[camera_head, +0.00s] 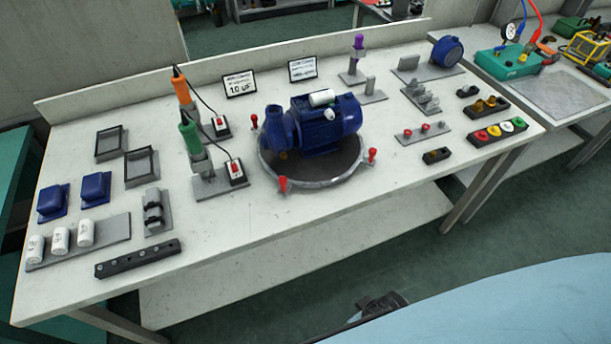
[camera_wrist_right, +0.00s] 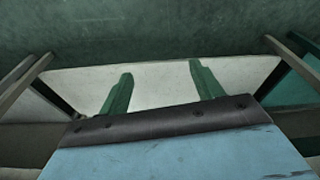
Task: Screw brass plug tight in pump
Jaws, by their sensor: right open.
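The blue pump (camera_head: 318,125) lies on a round dark turntable (camera_head: 312,178) with red-knobbed clamps, in the middle of the bench. A small brass-coloured spot shows low on its front left; I cannot tell whether it is a plug. Brass-coloured pieces sit in a black holder (camera_head: 483,105) at the right of the bench. A smaller black holder (camera_head: 437,156) nearer the front has a dull brassy piece. My right gripper (camera_wrist_right: 160,70) is open and empty in the right wrist view, its green fingers wide apart, away from the pump. My left gripper does not show.
Two screwdrivers, orange-handled (camera_head: 182,92) and green-handled (camera_head: 189,136), stand left of the pump. White capacitors (camera_head: 60,240), blue covers (camera_head: 95,187) and a black bar (camera_head: 138,259) lie at left. The front centre of the bench is clear.

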